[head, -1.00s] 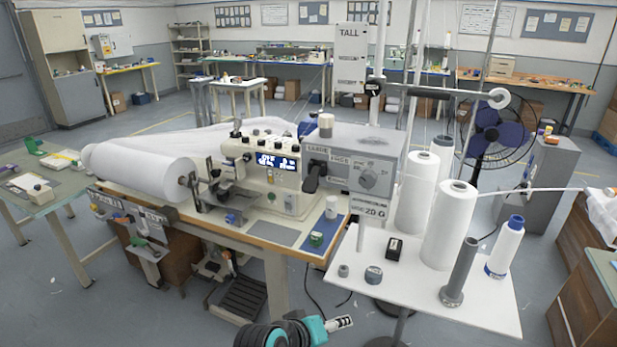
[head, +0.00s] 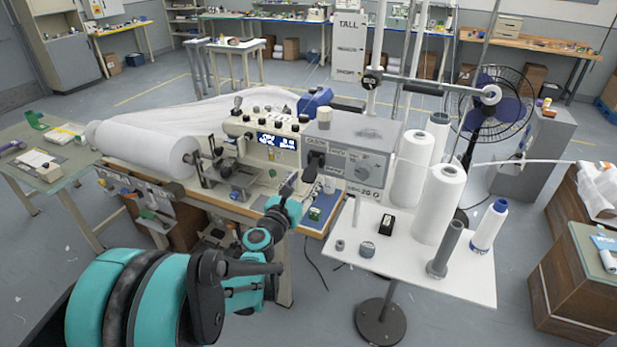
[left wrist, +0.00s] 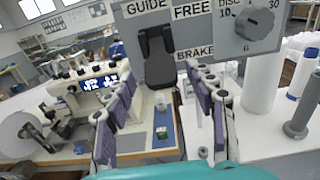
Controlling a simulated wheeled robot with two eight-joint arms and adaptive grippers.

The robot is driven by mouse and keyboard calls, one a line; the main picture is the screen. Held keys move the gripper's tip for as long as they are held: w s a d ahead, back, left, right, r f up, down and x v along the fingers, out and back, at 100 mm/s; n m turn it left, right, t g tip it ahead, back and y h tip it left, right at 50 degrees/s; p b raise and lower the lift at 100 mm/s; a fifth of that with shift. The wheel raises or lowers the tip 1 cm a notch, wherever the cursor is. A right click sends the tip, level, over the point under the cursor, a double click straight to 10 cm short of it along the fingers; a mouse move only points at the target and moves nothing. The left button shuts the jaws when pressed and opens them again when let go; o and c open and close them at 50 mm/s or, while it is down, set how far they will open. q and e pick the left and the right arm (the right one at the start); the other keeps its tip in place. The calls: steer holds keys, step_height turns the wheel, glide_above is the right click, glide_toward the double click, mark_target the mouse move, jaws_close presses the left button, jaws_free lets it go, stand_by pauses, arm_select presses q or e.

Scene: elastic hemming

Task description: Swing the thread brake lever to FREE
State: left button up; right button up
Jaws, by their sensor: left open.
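The thread brake lever (head: 313,162) is a black lever on the front of a grey control box (head: 352,140). In the left wrist view the lever (left wrist: 158,62) hangs down, its lower end beside the BRAKE label (left wrist: 194,52). The FREE label (left wrist: 191,11) is higher, to the right of its top. My left gripper (head: 297,183) is just in front of and below the box. In the left wrist view its open fingers (left wrist: 160,84) stand left and right of the lever's lower end, with nothing held. Contact with the lever cannot be told. My right gripper is out of view.
The sewing machine (head: 262,130) stands left of the box, with a white fabric roll (head: 145,148) farther left. White thread cones (head: 438,205) stand on a white side table (head: 400,262) at right. A dial (left wrist: 255,22) is right of the lever.

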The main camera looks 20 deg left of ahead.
mark_target(311, 171)
arm_select(q)
steer(key=shift+w, duration=1.35)
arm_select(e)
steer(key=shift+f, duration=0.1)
